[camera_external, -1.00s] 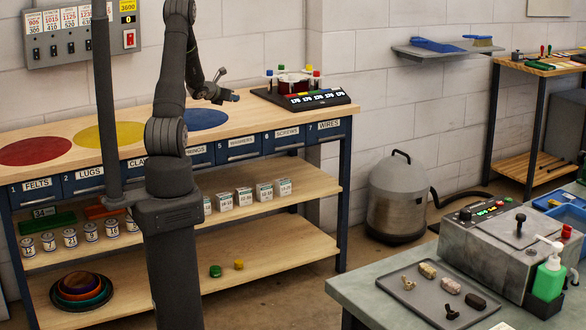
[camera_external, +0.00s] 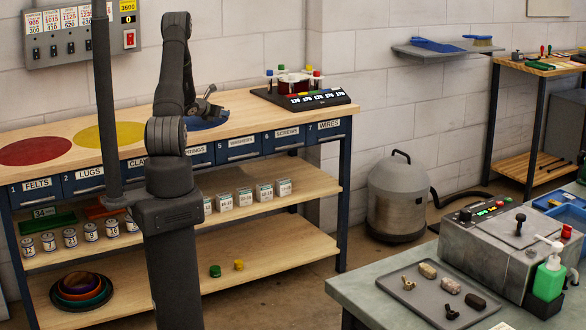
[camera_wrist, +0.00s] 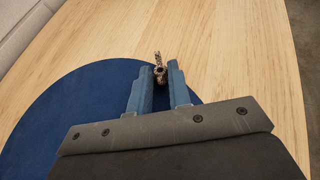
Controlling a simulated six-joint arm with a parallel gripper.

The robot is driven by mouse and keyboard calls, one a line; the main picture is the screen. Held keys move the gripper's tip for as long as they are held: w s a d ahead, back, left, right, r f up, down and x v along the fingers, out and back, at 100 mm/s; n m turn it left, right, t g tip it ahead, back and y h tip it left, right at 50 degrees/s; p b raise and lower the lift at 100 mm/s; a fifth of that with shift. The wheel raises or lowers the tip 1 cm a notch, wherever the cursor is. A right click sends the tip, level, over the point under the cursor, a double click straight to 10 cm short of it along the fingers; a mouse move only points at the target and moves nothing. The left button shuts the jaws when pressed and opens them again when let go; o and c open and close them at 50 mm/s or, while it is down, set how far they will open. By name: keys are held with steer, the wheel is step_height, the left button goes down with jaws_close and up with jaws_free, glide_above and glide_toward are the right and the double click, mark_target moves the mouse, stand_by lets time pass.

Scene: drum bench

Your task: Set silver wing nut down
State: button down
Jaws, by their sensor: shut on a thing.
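My gripper (camera_wrist: 160,90) is shut on the silver wing nut (camera_wrist: 160,69), which shows between the blue fingertips in the wrist view. They are over the upper edge of the blue round patch (camera_wrist: 75,110) on the wooden bench top. I cannot tell whether the wing nut touches the surface. In the external view my gripper (camera_external: 205,112) is low over the blue patch, and the wing nut is too small and hidden to make out.
Yellow (camera_external: 113,134) and red (camera_external: 35,151) round patches lie to the left on the bench (camera_external: 245,121). A dark rack (camera_external: 317,99) with colored-cap tubes stands at the right end. Bare wood surrounds the blue patch. A tray (camera_external: 430,287) with small parts is on another table.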

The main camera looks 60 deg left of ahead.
steer(key=shift+f, duration=0.15)
steer(key=c, duration=1.3)
jaws_free()
steer(key=shift+c, duration=0.2)
steer(key=shift+r, duration=0.2)
steer(key=v, duration=1.2)
